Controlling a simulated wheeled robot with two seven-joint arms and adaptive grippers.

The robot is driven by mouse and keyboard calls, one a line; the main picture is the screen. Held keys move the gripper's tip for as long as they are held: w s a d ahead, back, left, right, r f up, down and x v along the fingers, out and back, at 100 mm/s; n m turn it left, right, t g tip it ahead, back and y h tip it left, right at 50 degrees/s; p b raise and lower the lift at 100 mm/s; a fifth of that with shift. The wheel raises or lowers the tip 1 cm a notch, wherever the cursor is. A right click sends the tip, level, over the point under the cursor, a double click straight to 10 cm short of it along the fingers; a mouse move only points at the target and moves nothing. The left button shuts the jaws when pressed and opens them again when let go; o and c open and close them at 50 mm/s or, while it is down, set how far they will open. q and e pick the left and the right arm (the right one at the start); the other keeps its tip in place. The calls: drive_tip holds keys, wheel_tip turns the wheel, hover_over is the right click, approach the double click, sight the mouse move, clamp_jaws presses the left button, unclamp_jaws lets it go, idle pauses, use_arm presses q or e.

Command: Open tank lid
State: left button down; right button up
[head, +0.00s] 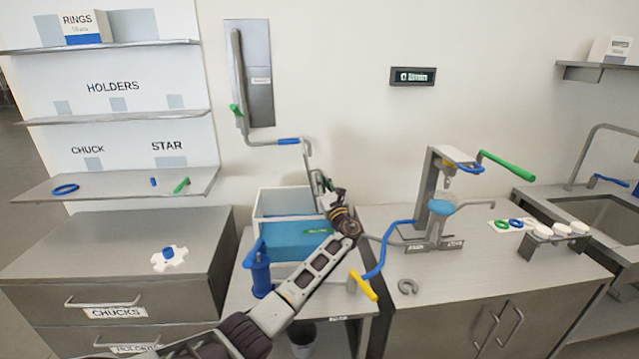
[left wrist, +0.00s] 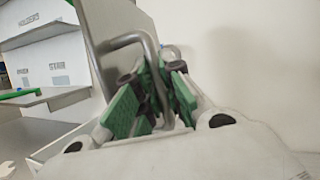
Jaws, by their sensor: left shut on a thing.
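The tank (head: 262,212) is a white box in the middle of the head view. Blue shows inside its rim, with a small green label near the right; I cannot tell whether this blue is a lid surface or the contents. My left gripper (head: 326,184) is above the tank's back right corner. In the left wrist view, its green-padded fingers (left wrist: 155,100) are shut on a bent grey metal bar (left wrist: 151,48). I cannot tell whether this bar belongs to the lid or to the wall pipe. My right gripper is not in view.
A wall-mounted pipe with a blue sleeve (head: 289,141) hangs behind the tank. A blue-handled piece (head: 261,272) stands at the tank's front left. A machine with a green lever (head: 507,165) stands on the right counter. Shelves (head: 120,186) and drawers are at left.

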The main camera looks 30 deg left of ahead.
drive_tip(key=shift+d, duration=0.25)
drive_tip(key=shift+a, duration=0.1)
use_arm(q)
drive_tip(key=c, duration=1.8)
unclamp_jaws()
drive_tip(key=shift+c, duration=0.2)
drive_tip(key=shift+s+d+f, duration=0.1)
drive_tip(key=shift+d, duration=0.1)
drive_tip(key=shift+v, duration=5.8)
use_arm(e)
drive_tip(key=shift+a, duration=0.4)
